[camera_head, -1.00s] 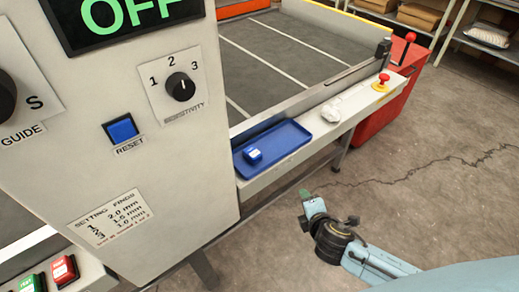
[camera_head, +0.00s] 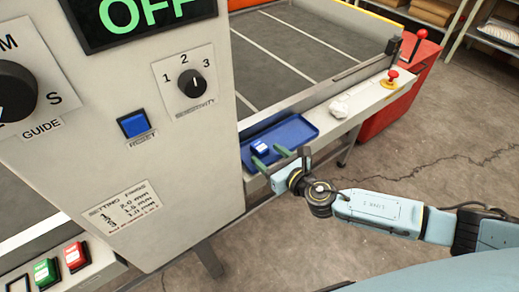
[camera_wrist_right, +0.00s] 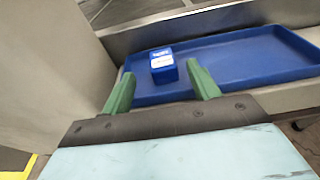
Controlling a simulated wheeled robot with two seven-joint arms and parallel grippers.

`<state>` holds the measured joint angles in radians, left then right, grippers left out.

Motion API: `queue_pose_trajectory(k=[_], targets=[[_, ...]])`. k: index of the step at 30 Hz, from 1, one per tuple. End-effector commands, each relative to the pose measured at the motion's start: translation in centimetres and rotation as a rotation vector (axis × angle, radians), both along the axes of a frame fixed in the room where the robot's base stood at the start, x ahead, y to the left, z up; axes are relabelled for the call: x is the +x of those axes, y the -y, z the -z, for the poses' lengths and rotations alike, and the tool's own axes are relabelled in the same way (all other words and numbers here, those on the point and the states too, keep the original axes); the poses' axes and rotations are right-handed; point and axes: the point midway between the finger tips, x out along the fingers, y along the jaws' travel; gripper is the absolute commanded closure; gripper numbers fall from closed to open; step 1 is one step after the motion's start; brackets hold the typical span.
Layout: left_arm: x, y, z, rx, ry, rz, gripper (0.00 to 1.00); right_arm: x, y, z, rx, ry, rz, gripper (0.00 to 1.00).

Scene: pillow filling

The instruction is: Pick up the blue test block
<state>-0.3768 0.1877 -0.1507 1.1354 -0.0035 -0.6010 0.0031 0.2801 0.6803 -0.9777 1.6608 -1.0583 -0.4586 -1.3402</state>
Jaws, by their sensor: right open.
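The blue test block (camera_head: 261,147), with a white label on top, lies in the left part of a blue tray (camera_head: 300,130). It also shows in the right wrist view (camera_wrist_right: 163,66), a little beyond and between the two green fingertips. My right gripper (camera_head: 271,156) is open and empty at the tray's near edge, just short of the block. Its green fingers (camera_wrist_right: 163,80) stand apart, one toward each side of the block, and I see no contact. My left gripper is not in view.
The tray sits on a narrow ledge beside the grey conveyor bed (camera_head: 290,50). The tall machine panel (camera_head: 150,170) stands close on the left. A white crumpled lump (camera_head: 340,106) and a red emergency button (camera_head: 392,76) are farther along the ledge. Open floor lies to the right.

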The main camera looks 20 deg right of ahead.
Motion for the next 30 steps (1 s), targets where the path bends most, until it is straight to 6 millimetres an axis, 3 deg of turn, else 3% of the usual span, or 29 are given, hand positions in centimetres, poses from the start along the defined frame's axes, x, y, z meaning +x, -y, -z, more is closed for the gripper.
queue_pose_trajectory(k=[12,21,30], targets=[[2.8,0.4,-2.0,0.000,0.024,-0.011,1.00,4.7,-1.4,0.7,0.001,0.001,0.000,0.40],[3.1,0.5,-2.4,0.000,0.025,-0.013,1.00,5.0,-1.5,0.8,0.001,0.000,0.001,0.40],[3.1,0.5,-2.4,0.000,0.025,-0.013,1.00,5.0,-1.4,0.8,0.002,-0.001,0.001,0.76]])
